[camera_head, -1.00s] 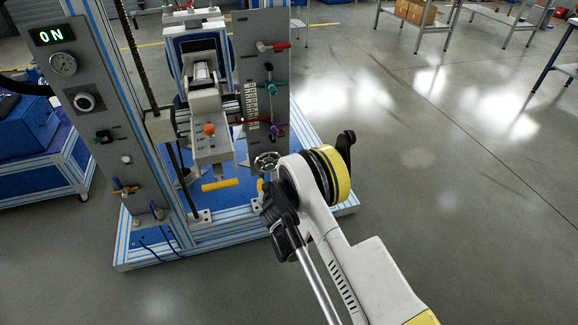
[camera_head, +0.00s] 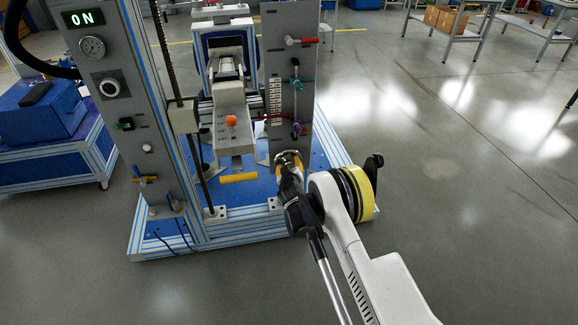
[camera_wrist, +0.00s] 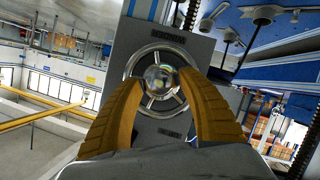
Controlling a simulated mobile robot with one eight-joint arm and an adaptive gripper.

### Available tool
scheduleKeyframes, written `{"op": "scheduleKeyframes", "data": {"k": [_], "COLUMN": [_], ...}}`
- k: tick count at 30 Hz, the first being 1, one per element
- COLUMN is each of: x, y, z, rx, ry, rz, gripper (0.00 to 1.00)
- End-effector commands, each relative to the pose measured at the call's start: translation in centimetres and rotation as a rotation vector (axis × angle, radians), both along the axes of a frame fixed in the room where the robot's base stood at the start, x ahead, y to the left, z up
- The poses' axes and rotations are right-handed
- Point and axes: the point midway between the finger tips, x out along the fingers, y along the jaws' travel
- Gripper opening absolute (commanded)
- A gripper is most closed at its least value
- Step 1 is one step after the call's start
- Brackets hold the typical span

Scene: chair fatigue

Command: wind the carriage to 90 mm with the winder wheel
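The winder wheel (camera_wrist: 158,75) is a metal handwheel with a shiny hub and spokes on a grey panel, facing me in the wrist view. In the head view it is mostly hidden behind my gripper (camera_head: 288,164), low on the right panel. My gripper (camera_wrist: 163,88) has two orange fingers, spread apart on the left and right sides of the wheel. I cannot tell whether they touch the rim. The likely carriage (camera_head: 231,112) is a grey block with an orange knob, left of the right panel. A pale scale (camera_head: 275,100) is on that panel; its reading is too small.
The right panel carries a red lever (camera_head: 301,41), a teal handle (camera_head: 297,80) and a purple knob (camera_head: 299,130) above the wheel. A yellow bar (camera_head: 239,178) sticks out left of my gripper. The left panel display (camera_head: 82,18) reads ON. Floor is free to the right.

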Motion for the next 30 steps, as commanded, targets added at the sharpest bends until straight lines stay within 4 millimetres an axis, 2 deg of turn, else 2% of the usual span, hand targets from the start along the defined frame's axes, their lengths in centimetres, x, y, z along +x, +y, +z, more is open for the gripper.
{"op": "scheduleKeyframes", "data": {"k": [1, 3, 4, 17, 23, 30], "x": [-0.01, -0.01, -0.01, 0.02, 0.07, 0.11], "y": [-0.01, -0.01, -0.01, -0.09, -0.22, -0.33], "z": [0.0, 0.0, 0.0, 0.0, -0.04, 0.0], "rx": [0.0, 0.0, 0.0, 0.033, 0.133, 0.325], "ry": [0.0, 0.0, 0.0, 0.009, 0.037, 0.092], "rz": [0.0, 0.0, 0.0, -0.001, -0.002, -0.003], "gripper": [0.29, 0.07, 0.02, 0.01, 0.01, 0.01]}}
